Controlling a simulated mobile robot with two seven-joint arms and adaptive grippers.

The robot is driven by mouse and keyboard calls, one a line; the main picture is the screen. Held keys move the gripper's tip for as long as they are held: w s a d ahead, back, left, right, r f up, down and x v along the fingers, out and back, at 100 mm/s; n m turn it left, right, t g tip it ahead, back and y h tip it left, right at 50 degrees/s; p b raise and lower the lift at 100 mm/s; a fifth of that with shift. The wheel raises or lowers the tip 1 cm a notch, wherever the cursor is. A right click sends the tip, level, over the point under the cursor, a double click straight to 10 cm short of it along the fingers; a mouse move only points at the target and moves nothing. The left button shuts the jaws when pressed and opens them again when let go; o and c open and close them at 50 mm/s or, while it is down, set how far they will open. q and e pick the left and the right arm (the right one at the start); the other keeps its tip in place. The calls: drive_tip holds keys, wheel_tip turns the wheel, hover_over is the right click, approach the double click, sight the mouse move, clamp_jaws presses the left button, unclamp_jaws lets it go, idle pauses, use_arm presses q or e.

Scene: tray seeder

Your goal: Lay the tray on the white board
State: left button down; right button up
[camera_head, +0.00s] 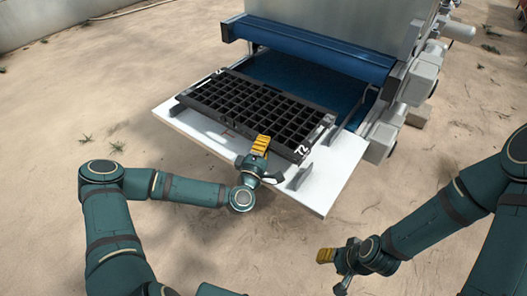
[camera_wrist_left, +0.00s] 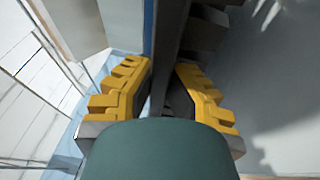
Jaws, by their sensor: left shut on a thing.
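The black tray (camera_head: 319,131) is a grid of many square cells with a white "72" at its near right corner. It lies roughly level over the white board (camera_head: 338,172), lined up with it; I cannot tell whether it touches the board or is just above it. My left gripper (camera_head: 260,149) is shut on the tray's near edge. In the left wrist view the dark tray wall (camera_wrist_left: 170,45) runs between the yellow fingers (camera_wrist_left: 161,92). My right gripper (camera_head: 333,268) is away from the tray, low at the right, and its opening is unclear.
Behind the tray is the seeder with a blue roller cover (camera_head: 315,48) and a blue belt (camera_head: 300,80). Small upright guides (camera_head: 297,179) stand on the board. Grey motor housings (camera_head: 384,140) stick out at the machine's right side. Sandy ground around is open.

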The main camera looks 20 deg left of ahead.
use_arm(q)
wheel_tip(320, 180, down, 4)
drive_tip(key=shift+r+b, duration=0.15)
drive_tip(key=shift+b, duration=0.25)
drive_tip(key=shift+r, duration=0.1)
drive_tip(key=shift+f+b, duration=0.4)
drive_tip(key=shift+f, duration=0.05)
drive_tip(key=c, duration=1.1)
unclamp_jaws()
drive_tip(key=shift+c, duration=0.2)
